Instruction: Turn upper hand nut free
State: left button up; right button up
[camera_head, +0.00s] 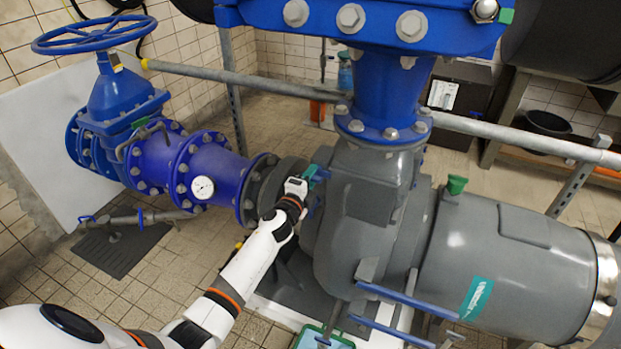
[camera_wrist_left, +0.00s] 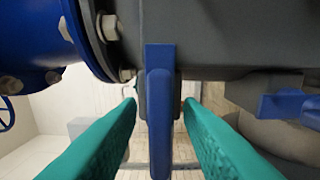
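My left gripper (camera_head: 312,175), with teal fingers, is at the grey pump housing, beside the pipe flange. In the left wrist view a blue hand nut (camera_wrist_left: 160,110) with a flat wing stands between the two fingers. The left gripper (camera_wrist_left: 160,104) is open, with a visible gap on each side of the blue wing. A second blue part (camera_wrist_left: 290,105) shows at the right of that view, clear of the fingers. In the head view the hand nut is mostly hidden by the gripper, and I cannot tell its outline there. My right gripper is not in view.
The grey pump (camera_head: 365,225) fills the middle, with a blue pipe (camera_head: 205,172) and handwheel (camera_head: 95,35) to its left. A grey rail (camera_head: 250,85) crosses behind. Blue bars (camera_head: 405,298) stick out at the pump's lower front.

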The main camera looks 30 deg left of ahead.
pick_arm(q)
grip_shut()
jog(key=shift+n, duration=0.4)
jog(key=n, duration=0.3)
jog(key=shift+n+p, duration=0.3)
jog(key=shift+p, duration=0.1)
jog(key=n+p, duration=0.1)
jog(key=n, duration=0.3)
jog(key=shift+n, duration=0.3)
jog(key=n+p, duration=0.1)
jog(key=n, duration=0.3)
jog(key=shift+f+n+p, duration=0.1)
jog(key=shift+n+p, duration=0.55)
jog(key=shift+n, duration=1.85)
